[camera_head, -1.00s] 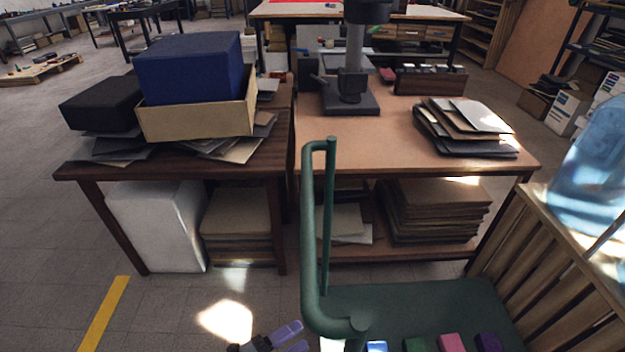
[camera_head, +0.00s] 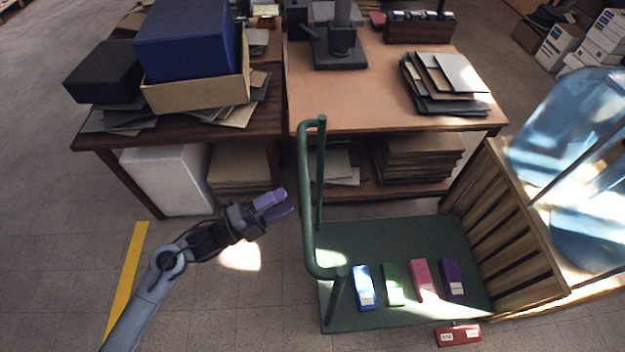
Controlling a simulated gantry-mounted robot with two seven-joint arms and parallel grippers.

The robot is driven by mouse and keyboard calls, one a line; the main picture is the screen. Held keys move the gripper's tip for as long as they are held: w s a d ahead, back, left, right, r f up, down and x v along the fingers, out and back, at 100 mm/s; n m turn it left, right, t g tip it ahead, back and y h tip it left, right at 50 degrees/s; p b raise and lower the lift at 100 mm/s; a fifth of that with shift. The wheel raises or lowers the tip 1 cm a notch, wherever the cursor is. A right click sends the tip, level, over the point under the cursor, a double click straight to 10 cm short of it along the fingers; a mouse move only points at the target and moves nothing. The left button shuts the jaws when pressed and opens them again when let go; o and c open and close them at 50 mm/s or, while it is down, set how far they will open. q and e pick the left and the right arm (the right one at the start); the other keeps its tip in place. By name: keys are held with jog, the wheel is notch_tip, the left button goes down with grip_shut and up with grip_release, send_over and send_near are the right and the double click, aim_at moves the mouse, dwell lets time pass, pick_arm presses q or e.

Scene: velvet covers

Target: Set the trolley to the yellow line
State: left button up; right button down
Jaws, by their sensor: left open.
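The green trolley (camera_head: 420,235) stands right of centre, its flat bed low and its upright tube handle (camera_head: 308,200) at its left end. Blue, green, pink and purple small boxes lie in a row on its bed, among them the pink box (camera_head: 422,280). The yellow line (camera_head: 126,280) runs along the floor at the left, well apart from the trolley. My left gripper (camera_head: 279,203) is open and empty, its purple fingers pointing right, a little left of the handle and apparently not touching it. My right gripper is out of view.
Two tables stand behind, a dark one (camera_head: 180,140) with boxes and a lighter one (camera_head: 370,110) with papers. A slatted wooden crate (camera_head: 500,225) holding large blue bottles adjoins the trolley's right end. A red box (camera_head: 458,334) lies at its front edge. Floor between line and trolley is clear.

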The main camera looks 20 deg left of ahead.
pick_arm(q)
jog(key=b+x, duration=0.1)
jog(key=x, duration=0.8)
jog(key=shift+w+d+r, duration=0.1)
grip_shut()
